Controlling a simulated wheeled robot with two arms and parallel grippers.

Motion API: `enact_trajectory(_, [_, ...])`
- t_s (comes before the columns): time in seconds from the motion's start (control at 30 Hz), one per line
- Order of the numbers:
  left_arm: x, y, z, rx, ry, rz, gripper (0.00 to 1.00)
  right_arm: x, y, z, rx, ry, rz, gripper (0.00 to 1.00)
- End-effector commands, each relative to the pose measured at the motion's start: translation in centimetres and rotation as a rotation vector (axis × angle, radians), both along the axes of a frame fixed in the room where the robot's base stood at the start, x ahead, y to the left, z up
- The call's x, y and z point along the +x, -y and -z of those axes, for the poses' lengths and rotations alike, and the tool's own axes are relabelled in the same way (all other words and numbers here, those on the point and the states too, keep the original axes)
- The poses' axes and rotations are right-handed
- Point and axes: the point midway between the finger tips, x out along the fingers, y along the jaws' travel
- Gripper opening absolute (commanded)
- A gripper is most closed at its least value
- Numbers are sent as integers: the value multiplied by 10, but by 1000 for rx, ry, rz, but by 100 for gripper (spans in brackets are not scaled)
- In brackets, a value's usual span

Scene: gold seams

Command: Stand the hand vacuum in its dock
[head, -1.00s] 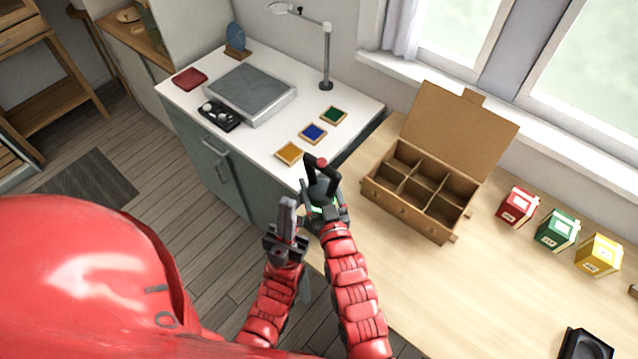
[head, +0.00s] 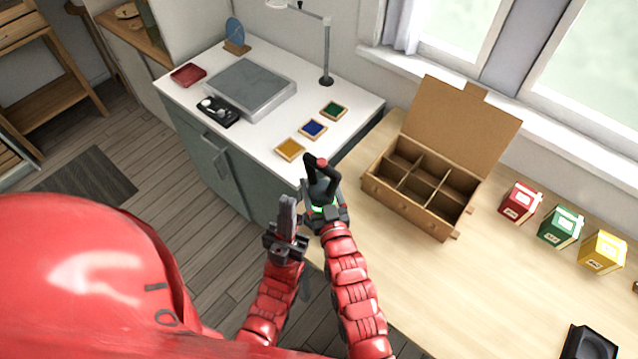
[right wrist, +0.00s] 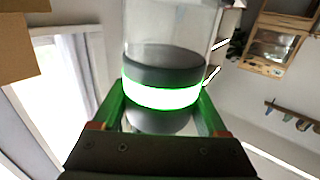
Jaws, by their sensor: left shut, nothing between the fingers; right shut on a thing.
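The hand vacuum (head: 318,172) is dark, with a loop handle and a red button, and shows in the head view above the edge between the two work surfaces. My right gripper (head: 325,208) is shut on it. My left gripper (head: 287,208) is shut and empty, just left of the right one. The dock, seemingly the black recessed block (head: 574,344), lies at the lower right and is cut off by the frame.
A cardboard box (head: 405,208) with compartments and a raised lid stands on the wooden table (head: 480,300). Red (head: 520,203), green (head: 560,227) and yellow (head: 602,251) boxes stand right of it. The white counter (head: 265,140) holds a lamp (head: 327,55) and small coloured tiles. The table's front middle is clear.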

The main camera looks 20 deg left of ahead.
Motion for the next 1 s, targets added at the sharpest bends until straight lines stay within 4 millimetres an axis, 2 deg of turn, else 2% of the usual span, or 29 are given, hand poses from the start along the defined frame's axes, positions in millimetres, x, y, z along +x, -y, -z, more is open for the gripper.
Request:
enact_trajectory(0.2, [0,0,0,0,0,0,0,0,0,-2,2,2,0,9])
enact_trajectory(0.23, [0,0,0,0,0,0,0,0,0,-2,2,2,0,79])
enact_trajectory(0.33, [0,0,0,0,0,0,0,0,0,-1,1,2,0,97])
enact_trajectory(0.37, [0,0,0,0,0,0,0,0,0,-1,1,2,0,100])
enact_trajectory(0.77, [0,0,0,0,0,0,0,-1,1,0,0,0,0,100])
enact_trajectory(1.0, [0,0,-2,0,0,0,0,-12,8,-1,1,2,0,100])
